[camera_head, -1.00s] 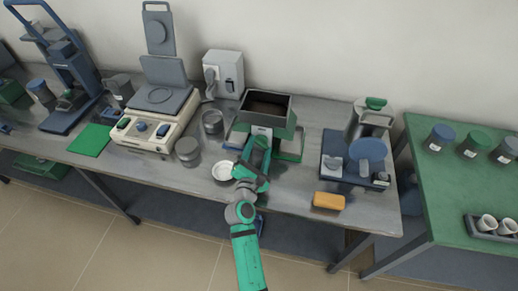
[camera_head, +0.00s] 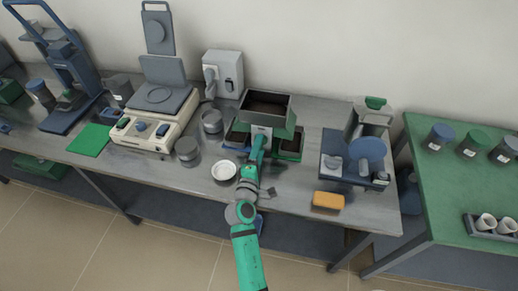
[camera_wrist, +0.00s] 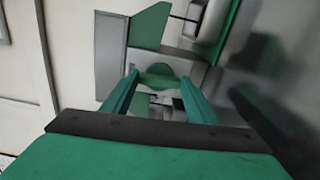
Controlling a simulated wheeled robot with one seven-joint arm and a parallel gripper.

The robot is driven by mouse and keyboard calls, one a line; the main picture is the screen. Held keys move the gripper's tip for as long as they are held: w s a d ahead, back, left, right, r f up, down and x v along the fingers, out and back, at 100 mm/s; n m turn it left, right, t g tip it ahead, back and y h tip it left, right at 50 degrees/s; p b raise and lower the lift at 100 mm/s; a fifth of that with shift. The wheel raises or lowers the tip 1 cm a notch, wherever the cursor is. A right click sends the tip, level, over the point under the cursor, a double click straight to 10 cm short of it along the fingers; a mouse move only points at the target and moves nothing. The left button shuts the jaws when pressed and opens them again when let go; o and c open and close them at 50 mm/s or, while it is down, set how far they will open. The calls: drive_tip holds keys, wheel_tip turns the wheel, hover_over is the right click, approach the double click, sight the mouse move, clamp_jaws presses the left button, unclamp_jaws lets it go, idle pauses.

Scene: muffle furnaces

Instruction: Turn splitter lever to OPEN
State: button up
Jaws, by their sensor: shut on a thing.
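The splitter (camera_head: 283,130) stands on the grey bench, a green body with an open dark hopper (camera_head: 267,104) on top. A green-edged pan shows at its left (camera_head: 236,137) and another at its right (camera_head: 289,150), both dark inside. My gripper (camera_head: 261,137) is at the front face of the splitter, below the hopper. In the wrist view, my gripper's two green fingers (camera_wrist: 160,80) stand either side of a small green piece, which looks like the splitter lever (camera_wrist: 158,76). The lever is mostly hidden by my gripper in the head view, and its marking is not readable.
A white dish (camera_head: 224,171) and a grey jar (camera_head: 187,151) stand close to the left of my arm. An orange block (camera_head: 328,201) lies right near the front edge. A blue device (camera_head: 355,160) stands further right. Bare bench lies between.

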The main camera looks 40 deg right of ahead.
drive_tip(key=shift+f+m, duration=0.1)
drive_tip(key=shift+m, duration=0.4)
drive_tip(key=o, duration=1)
drive_tip(key=shift+o, duration=0.2)
drive_tip(key=v, duration=1)
drive_tip(key=shift+s+a, duration=0.25)
drive_tip(key=shift+s, duration=0.1)
drive_tip(key=shift+w, duration=0.1)
